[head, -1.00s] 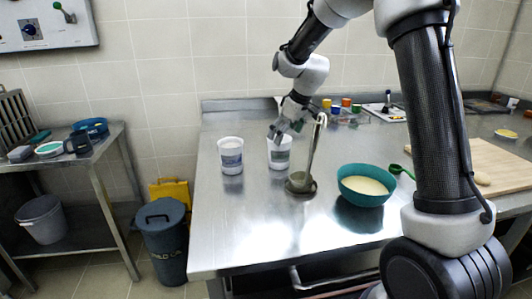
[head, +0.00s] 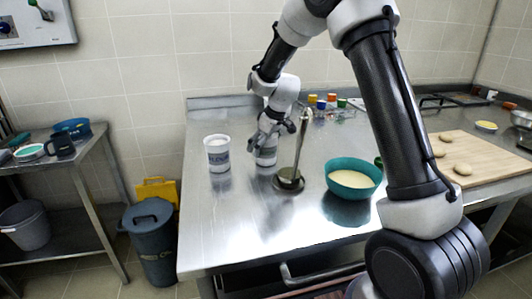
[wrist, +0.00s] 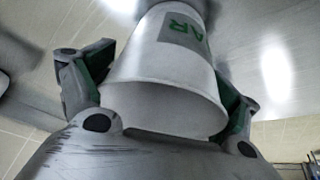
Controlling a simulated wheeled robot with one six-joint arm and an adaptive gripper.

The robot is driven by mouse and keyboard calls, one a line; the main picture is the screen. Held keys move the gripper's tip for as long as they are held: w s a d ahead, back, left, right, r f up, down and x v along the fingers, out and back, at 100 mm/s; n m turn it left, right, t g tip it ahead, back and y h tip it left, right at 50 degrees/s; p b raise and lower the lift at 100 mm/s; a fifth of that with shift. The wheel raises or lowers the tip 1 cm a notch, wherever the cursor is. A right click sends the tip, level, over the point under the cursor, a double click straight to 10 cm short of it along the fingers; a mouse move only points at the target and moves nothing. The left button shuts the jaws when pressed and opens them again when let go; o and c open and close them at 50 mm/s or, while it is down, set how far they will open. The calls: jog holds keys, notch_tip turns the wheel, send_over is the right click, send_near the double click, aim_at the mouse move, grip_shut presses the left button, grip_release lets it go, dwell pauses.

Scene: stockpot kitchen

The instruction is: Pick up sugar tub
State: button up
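The fingers are spread wide and look open. I cannot tell whether the pads touch the tub's wall.
A second white tub with blue lettering (head: 217,154) stands to the left. A ladle in a small round stand (head: 289,181) is close on the right, with a teal bowl (head: 353,175) beyond it. Small colored jars (head: 322,104) stand behind. The table's front left is clear.

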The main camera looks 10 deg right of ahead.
jog(key=c, duration=0.4)
jog(key=shift+c, duration=0.2)
notch_tip(320, 180, up, 10)
jog(key=shift+f, duration=0.1)
jog(key=c, duration=0.4)
jog(key=shift+s+d, duration=0.1)
